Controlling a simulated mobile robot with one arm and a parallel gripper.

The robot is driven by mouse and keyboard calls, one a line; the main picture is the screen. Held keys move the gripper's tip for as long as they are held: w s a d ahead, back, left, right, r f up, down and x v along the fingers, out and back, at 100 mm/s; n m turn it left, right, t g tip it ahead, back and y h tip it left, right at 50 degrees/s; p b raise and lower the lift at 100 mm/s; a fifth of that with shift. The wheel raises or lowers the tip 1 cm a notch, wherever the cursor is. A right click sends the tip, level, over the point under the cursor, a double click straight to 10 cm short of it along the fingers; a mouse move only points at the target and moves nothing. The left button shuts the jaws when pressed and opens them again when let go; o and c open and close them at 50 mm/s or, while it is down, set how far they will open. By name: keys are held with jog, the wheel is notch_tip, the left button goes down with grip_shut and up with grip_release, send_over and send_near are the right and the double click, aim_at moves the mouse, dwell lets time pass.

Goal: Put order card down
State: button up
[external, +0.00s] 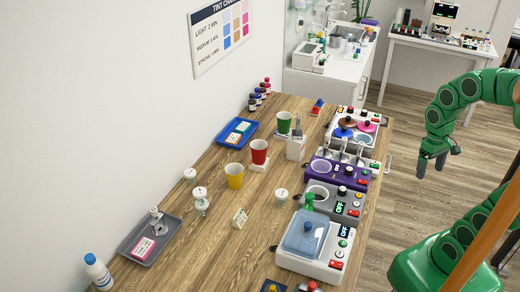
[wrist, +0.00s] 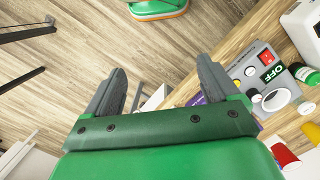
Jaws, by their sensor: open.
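My gripper (external: 433,163) hangs over the floor to the right of the wooden table (external: 262,232), fingers pointing down.
Machines line the table's right side, including a purple one (external: 338,178) and a white one with a blue lid (external: 320,266). Red (external: 259,150), yellow (external: 234,176) and green (external: 284,123) cups stand mid-table.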

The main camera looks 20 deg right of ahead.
jog(key=shift+m, duration=0.3)
jog(key=s, duration=0.1)
jog(key=s+d+f, duration=0.1)
jog(key=s, duration=0.1)
jog(key=s+d, duration=0.1)
jog(key=s, duration=0.1)
jog(key=shift+s+f, duration=0.15)
jog(key=shift+f, duration=0.15)
dwell(0.6)
